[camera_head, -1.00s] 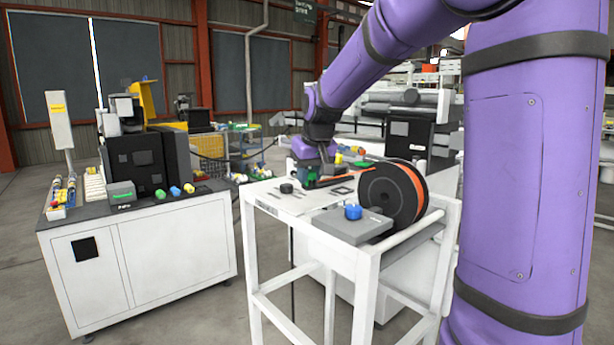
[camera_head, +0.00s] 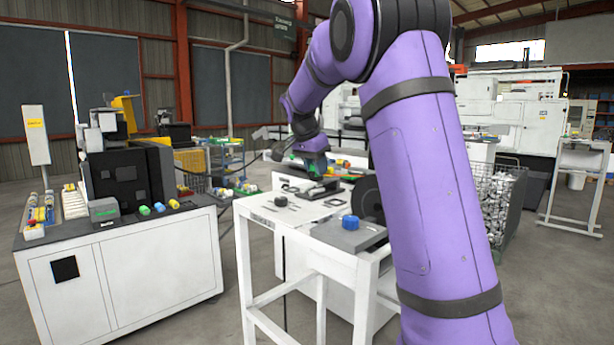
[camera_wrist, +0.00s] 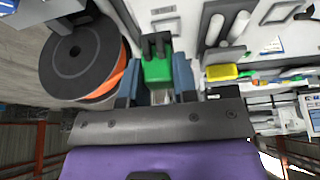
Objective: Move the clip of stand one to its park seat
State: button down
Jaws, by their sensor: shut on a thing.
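In the wrist view a green clip (camera_wrist: 157,70) with two dark prongs sits between the blue-grey fingers of my gripper (camera_wrist: 159,80). The gripper is shut on it, and the prongs point away from the palm. In the head view my gripper (camera_head: 315,168) is low over the far part of a white stand (camera_head: 285,226). Pale plates with square openings (camera_wrist: 166,26) lie just beyond the prongs in the wrist view. I cannot tell which spot is the park seat, or whether the clip touches anything.
A black spool with orange filament (camera_wrist: 75,55) is close beside the gripper. A grey block with a blue knob (camera_head: 350,222) is at the stand's near side, and a small black knob (camera_head: 281,201) at its left. A white cabinet (camera_head: 120,265) stands left, a wire basket (camera_head: 499,195) right.

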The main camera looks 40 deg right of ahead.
jog(key=w+d+r+m+g+y, duration=0.1)
jog(key=d+r+m+g+y, duration=0.15)
jog(key=d+m, duration=0.45)
jog(key=w+d+r+m+g+y, duration=0.1)
jog(key=d+m+g+y, duration=0.15)
jog(key=m, duration=0.85)
jog(key=shift+h, duration=0.5)
jog(key=shift+s+a+f, duration=0.1)
jog(key=shift+a+f, duration=0.05)
jog(key=shift+f, duration=5.95)
jog(key=c, duration=0.8)
grip_release()
